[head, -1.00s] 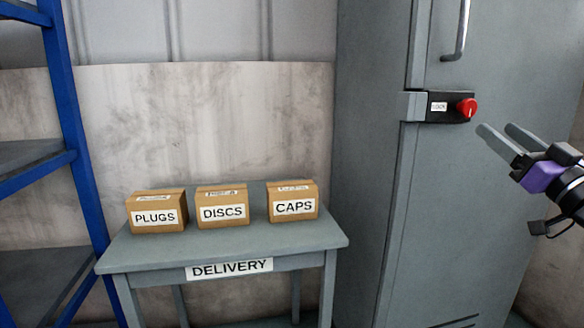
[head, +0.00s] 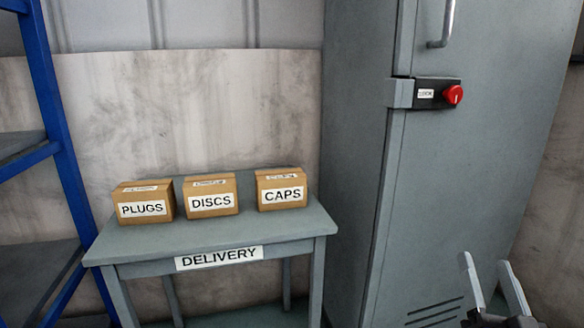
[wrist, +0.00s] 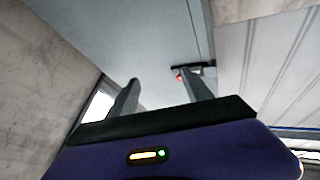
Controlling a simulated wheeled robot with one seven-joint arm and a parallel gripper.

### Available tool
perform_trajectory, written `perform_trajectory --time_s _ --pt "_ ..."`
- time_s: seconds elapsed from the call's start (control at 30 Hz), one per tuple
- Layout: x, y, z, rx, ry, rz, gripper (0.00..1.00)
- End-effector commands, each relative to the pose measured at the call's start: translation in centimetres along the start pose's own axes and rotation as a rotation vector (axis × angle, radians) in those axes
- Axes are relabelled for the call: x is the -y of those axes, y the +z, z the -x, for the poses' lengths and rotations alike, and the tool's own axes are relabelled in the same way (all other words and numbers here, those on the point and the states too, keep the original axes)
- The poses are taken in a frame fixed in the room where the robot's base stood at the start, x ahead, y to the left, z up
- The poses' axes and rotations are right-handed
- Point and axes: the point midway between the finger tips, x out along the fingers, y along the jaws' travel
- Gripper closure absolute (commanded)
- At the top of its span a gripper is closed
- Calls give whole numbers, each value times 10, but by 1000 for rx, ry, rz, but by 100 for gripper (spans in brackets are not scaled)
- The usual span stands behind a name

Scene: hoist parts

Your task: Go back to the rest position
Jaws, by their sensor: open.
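My gripper (head: 490,272) is at the bottom right of the head view, in front of the lower part of the grey cabinet (head: 450,190). Its two grey fingers are apart, point upward and hold nothing. In the wrist view my gripper (wrist: 160,95) also shows open and empty, with the cabinet (wrist: 110,30) beyond it. The red knob (head: 453,95) sits on a dark lock plate on the cabinet door, well above my gripper and apart from it. The knob (wrist: 180,77) is small in the wrist view, beside the right finger.
A grey table (head: 150,242) labelled DELIVERY stands left of the cabinet. It bears three cardboard boxes: PLUGS (head: 143,208), DISCS (head: 210,201) and CAPS (head: 282,195). A blue-framed shelf (head: 62,120) stands at the far left. A stained wall (head: 200,110) is behind the table.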

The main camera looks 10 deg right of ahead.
Motion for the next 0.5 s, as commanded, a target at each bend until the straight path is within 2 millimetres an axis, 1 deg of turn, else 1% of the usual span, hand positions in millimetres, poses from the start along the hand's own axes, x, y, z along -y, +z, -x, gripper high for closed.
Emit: perform_trajectory --time_s 0.03,0.07,0.1,0.17,0.2,0.33,0.4,0.47,0.5 --pt "6 12 22 27 -1 4 42" --pt "9 17 34 41 -2 9 42" --pt "13 22 50 56 -4 14 42" --pt "19 30 73 83 -10 24 42" --pt "24 35 89 102 -15 30 42" --pt "36 45 140 165 -40 54 42" --pt "43 48 166 202 -58 69 42" --pt "48 51 189 237 -76 81 42" --pt "51 51 204 261 -90 92 42"
